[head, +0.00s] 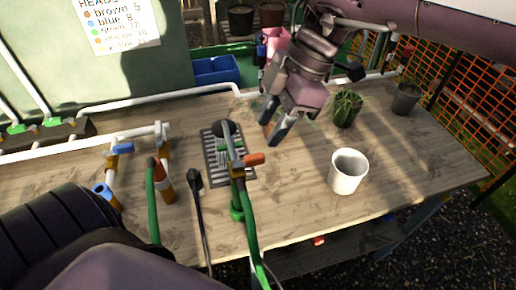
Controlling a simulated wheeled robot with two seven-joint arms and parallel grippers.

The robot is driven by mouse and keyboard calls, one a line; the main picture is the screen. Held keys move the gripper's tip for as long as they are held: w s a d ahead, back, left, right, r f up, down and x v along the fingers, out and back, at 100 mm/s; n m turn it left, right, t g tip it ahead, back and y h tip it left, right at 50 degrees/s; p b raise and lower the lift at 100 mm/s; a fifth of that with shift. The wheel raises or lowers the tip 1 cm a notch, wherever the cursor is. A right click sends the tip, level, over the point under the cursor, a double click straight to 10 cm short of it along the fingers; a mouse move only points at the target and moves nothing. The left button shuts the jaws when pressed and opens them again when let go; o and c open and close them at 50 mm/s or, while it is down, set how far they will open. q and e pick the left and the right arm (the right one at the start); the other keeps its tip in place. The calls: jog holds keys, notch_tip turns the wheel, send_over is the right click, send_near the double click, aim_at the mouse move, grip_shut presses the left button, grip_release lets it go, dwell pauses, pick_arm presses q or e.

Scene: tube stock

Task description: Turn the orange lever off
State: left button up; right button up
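An orange lever (254,159) sticks out to the right from a grey and green hose fitting (236,165) near the middle of the bench. A green hose (251,235) runs down from this fitting toward the front edge. My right gripper (269,132) comes down from the top, above and slightly right of the lever. Its two dark fingers are apart, and it does not touch the lever. A small orange patch shows between or behind the fingers; I cannot tell what it is. My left arm fills the bottom left, and its gripper is out of view.
White pipes with blue levers (122,148) and another green hose (152,205) stand at left. A dark grate (212,158) lies behind the fitting. A white cup (347,172), a cactus (346,107) and a dark pot (406,98) stand at right. A blue bin (215,70) is behind.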

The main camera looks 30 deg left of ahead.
aim_at(255, 156)
jog(key=p+x, duration=0.1)
jog(key=x, duration=0.6)
jog(key=shift+f, duration=0.2)
grip_shut()
